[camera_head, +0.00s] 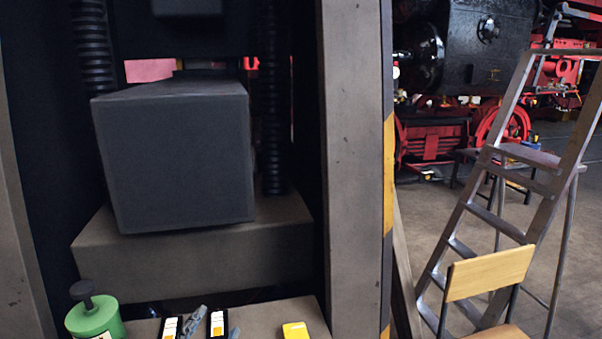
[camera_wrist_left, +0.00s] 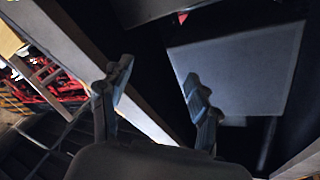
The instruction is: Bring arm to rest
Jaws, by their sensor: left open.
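My left gripper (camera_head: 212,326) shows only by its grey fingertips at the bottom edge of the head view, in front of a shelf; the rest of the arm is out of the picture. In the left wrist view the left gripper (camera_wrist_left: 158,90) has its two fingers spread wide, with nothing between them. Beyond the fingers are a beige post and a large grey box (camera_wrist_left: 235,65). My right gripper is in neither view.
The grey box (camera_head: 178,155) rests on a ledge (camera_head: 200,255) behind a post (camera_head: 352,170). A green canister (camera_head: 94,318) and a yellow item (camera_head: 295,330) are at the bottom. A ladder (camera_head: 490,212), a chair (camera_head: 490,272) and a locomotive (camera_head: 465,50) are to the right.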

